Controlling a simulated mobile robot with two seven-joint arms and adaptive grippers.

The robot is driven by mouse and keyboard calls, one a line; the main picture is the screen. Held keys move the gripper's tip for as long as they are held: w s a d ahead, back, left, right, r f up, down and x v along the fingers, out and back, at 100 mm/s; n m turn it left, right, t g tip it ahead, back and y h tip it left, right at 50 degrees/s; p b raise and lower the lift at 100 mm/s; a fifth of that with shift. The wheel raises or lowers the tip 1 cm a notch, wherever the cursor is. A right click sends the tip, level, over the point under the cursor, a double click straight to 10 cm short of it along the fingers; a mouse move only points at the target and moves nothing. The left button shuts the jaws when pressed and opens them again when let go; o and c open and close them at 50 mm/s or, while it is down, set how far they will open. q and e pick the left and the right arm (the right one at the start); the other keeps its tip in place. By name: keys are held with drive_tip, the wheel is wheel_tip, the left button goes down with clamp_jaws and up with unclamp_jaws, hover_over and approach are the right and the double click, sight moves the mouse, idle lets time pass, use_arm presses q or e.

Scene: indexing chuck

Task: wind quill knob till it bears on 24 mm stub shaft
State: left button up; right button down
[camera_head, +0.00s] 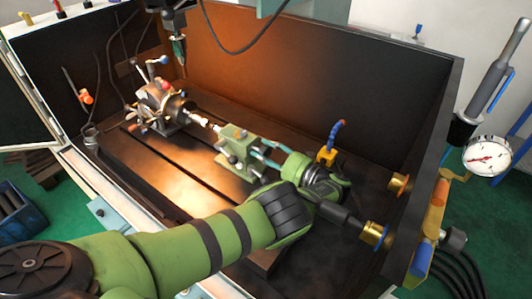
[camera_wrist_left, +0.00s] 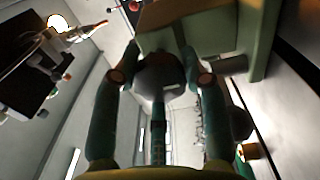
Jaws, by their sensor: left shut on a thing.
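The green tailstock (camera_head: 238,148) stands on the slotted bed in the head view. Its pale body also fills the top of the left wrist view (camera_wrist_left: 205,28). The indexing chuck (camera_head: 168,106) is left of it, with a short bright metal stub shaft (camera_head: 197,117) pointing at the tailstock. I cannot tell whether the quill tip touches the shaft. My left gripper (camera_head: 264,156) is at the tailstock's right end, its two teal fingers shut on the dark rounded quill knob (camera_wrist_left: 160,76), one on each side. In the head view the knob is mostly hidden by the fingers. My right gripper is not in view.
Dark enclosure walls (camera_head: 310,75) surround the bed on the back and right. A yellow block with a blue hose (camera_head: 328,154) stands just behind my left wrist. Brass fittings (camera_head: 399,184) sit on the right wall. A dial gauge (camera_head: 488,156) is outside it. Bare bed lies in front.

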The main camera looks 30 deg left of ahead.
use_arm(q)
drive_tip(key=shift+a+r, duration=0.15)
drive_tip(key=o, duration=1.2)
drive_tip(key=shift+c, duration=0.2)
drive_tip(key=shift+a, duration=0.1)
